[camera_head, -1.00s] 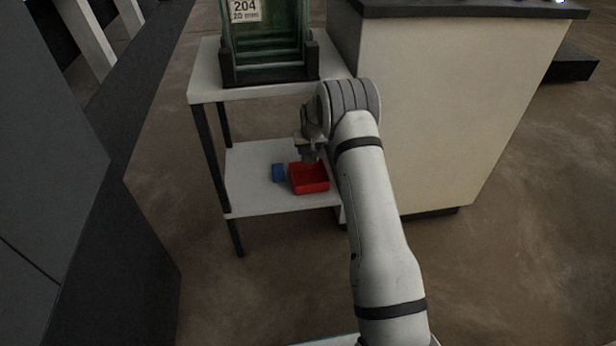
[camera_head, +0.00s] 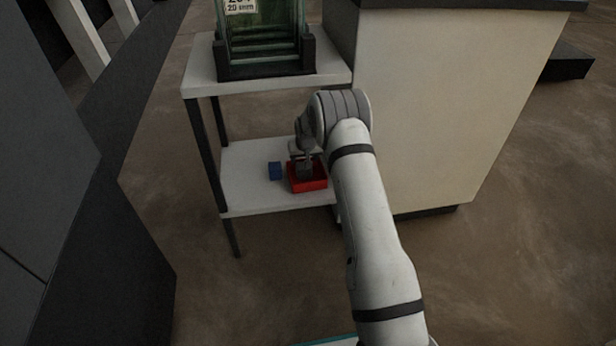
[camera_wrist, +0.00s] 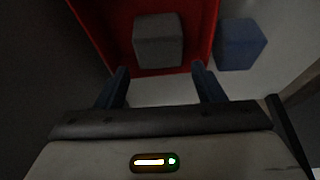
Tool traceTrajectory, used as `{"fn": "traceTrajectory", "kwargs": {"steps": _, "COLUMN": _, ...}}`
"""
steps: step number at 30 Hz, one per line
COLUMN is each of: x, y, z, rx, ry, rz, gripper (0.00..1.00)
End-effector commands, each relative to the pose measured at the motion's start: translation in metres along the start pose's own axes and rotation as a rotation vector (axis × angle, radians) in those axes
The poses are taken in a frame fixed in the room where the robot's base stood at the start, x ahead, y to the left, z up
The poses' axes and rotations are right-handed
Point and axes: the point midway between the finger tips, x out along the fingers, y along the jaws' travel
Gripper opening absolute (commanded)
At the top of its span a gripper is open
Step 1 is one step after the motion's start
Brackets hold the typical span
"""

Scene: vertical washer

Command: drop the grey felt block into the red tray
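The red tray (camera_head: 320,184) stands on the lower shelf, and its red walls also show in the wrist view (camera_wrist: 100,28). The grey felt block (camera_wrist: 158,40) is inside the tray's outline in the wrist view, near the wall closest to my gripper. It lies beyond my fingertips and does not touch them. Whether it rests fully on the tray floor is hard to tell. My gripper (camera_wrist: 160,82) is open, with a clear gap between its two dark fingers. In the head view, my gripper and the grey block blend together over the tray.
A blue block (camera_wrist: 240,44) lies on the lower shelf (camera_head: 250,200) outside the tray, left of it in the head view. The upper shelf (camera_head: 200,78) holds a glass vessel (camera_head: 262,40) in a dark holder. A pale cabinet (camera_head: 430,110) stands close on the right.

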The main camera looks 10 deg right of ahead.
Motion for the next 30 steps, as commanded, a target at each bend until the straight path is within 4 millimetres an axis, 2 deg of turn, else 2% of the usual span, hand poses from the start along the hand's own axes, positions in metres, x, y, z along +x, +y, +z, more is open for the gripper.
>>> {"fn": "traceTrajectory", "kwargs": {"steps": 5, "x": 0.000, "y": 0.000, "z": 0.000, "rx": 0.000, "ry": 0.000, "rz": 0.000, "gripper": 0.75}}
{"fn": "traceTrajectory", "kwargs": {"steps": 13, "x": -0.005, "y": -0.001, "z": -0.001, "rx": -0.001, "ry": 0.000, "rz": 0.000, "gripper": 0.75}}
{"fn": "traceTrajectory", "kwargs": {"steps": 24, "x": -0.064, "y": 0.000, "z": -0.002, "rx": 0.000, "ry": 0.001, "rz": 0.000, "gripper": 0.75}}
{"fn": "traceTrajectory", "kwargs": {"steps": 30, "x": -0.077, "y": 0.000, "z": 0.000, "rx": 0.000, "ry": 0.000, "rz": 0.000, "gripper": 0.75}}
